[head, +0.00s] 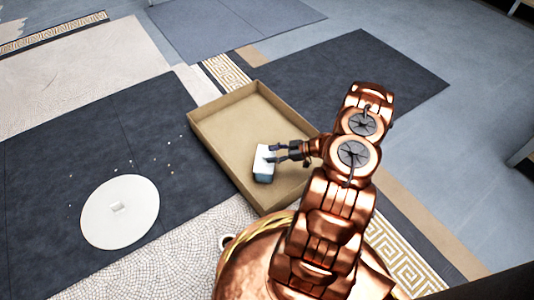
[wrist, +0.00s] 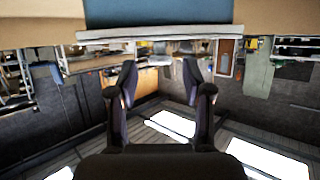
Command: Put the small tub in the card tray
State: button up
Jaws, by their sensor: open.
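The small tub (head: 263,167), white on top with a blue-grey side, stands inside the card tray (head: 222,148), towards its front part. In the wrist view, which is upside down, the tub's blue side (wrist: 158,12) and pale rim fill the top middle, beyond my fingertips. The tray's tan card (wrist: 270,15) shows at both sides of it. My gripper (head: 276,152) is beside the tub's upper right in the head view, with a finger overlapping its top edge. In the wrist view its two dark fingers (wrist: 161,77) are spread with nothing between them.
The back part of the tray is empty. Flat patterned panels surround the tray.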

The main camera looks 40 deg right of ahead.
jog(key=p+v, duration=0.2)
jog(key=v, duration=0.6)
jog(key=w+d+r+m+h, duration=0.1)
jog(key=w+d+r+h, duration=0.3)
jog(key=w+r, duration=0.3)
jog(key=w+d+r+m+h, duration=0.1)
jog(key=w+d+r+h, duration=0.35)
jog(key=w, duration=0.35)
notch_tip(320, 180, up, 15)
jog(key=w+a+m+g+h, duration=0.1)
jog(key=a+m+g+h, duration=0.15)
jog(key=h, duration=0.25)
jog(key=s+a+r+m+g+y, duration=0.1)
jog(key=s+a+r+g, duration=0.2)
jog(key=s+a, duration=0.9)
jog(key=s+a+r+m+g+y, duration=0.1)
jog(key=s+a+r+m+g, duration=0.1)
jog(key=s+a, duration=1)
jog(key=s+a+r+m+g+y, duration=0.1)
jog(key=s+a+r+g, duration=0.4)
jog(key=s+a, duration=0.7)
jog(key=s, duration=0.3)
jog(key=shift+s+a+r+y, duration=0.2)
jog(key=shift+s+r+y, duration=0.15)
jog(key=shift+s, duration=0.05)
jog(key=shift+m, duration=0.25)
